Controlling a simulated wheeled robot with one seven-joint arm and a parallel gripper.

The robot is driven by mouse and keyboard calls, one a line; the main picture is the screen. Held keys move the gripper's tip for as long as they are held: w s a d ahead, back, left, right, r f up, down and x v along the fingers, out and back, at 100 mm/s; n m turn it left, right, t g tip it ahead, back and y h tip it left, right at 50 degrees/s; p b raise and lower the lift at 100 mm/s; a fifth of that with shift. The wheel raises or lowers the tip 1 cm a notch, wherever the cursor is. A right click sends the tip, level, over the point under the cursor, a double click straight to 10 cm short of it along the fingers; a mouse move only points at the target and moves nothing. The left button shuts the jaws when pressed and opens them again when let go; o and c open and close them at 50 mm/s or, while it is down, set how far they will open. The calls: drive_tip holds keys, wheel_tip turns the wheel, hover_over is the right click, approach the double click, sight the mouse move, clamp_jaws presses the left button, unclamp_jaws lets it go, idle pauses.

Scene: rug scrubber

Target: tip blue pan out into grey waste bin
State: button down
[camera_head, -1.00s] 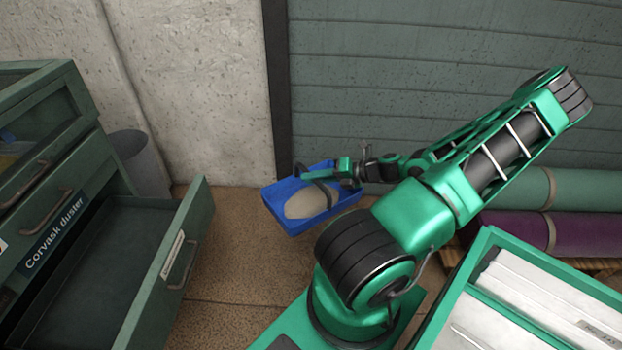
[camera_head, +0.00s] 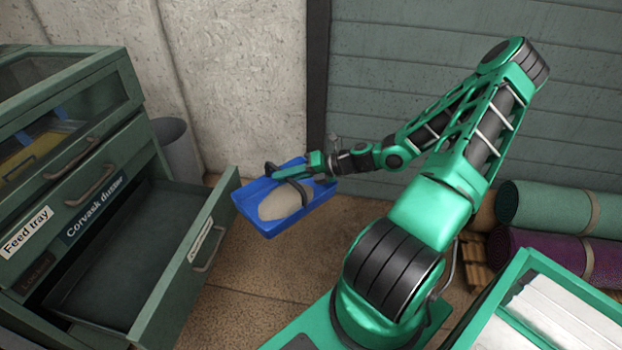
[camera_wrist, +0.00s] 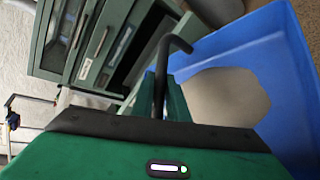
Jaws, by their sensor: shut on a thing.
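The blue pan (camera_head: 264,222) is held up off the floor by my gripper (camera_head: 291,181), which is shut on its dark handle. A heap of beige material (camera_head: 280,203) lies in the pan, and the pan looks about level. In the wrist view, the pan (camera_wrist: 283,52) fills the right side with the beige heap (camera_wrist: 225,97) in it. The grey waste bin (camera_head: 178,150) stands on the floor against the wall, to the left of the pan and partly hidden behind the open drawer. The pan is apart from the bin.
A green cabinet (camera_head: 75,135) stands at left. Its open drawer (camera_head: 205,235) juts out between the cabinet and the pan. Rolled rugs, one green (camera_head: 550,207) and one purple (camera_head: 545,255), lie at right. Brown floor (camera_head: 270,265) is clear below the pan.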

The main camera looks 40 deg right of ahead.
drive_tip(key=w+a+n, duration=0.1)
drive_tip(key=w+a, duration=0.2)
drive_tip(key=a, duration=0.1)
drive_tip(key=w+a+r+g+y, duration=0.1)
drive_tip(key=w+a, duration=0.2)
drive_tip(key=a, duration=0.1)
drive_tip(key=w+a+r+n+g+y, duration=0.1)
drive_tip(key=w+a, duration=0.2)
drive_tip(key=a, duration=0.1)
drive_tip(key=shift+w+a+r+n, duration=0.1)
drive_tip(key=shift+w+a+n, duration=0.1)
drive_tip(key=shift+w+n, duration=0.1)
drive_tip(key=shift+s, duration=0.1)
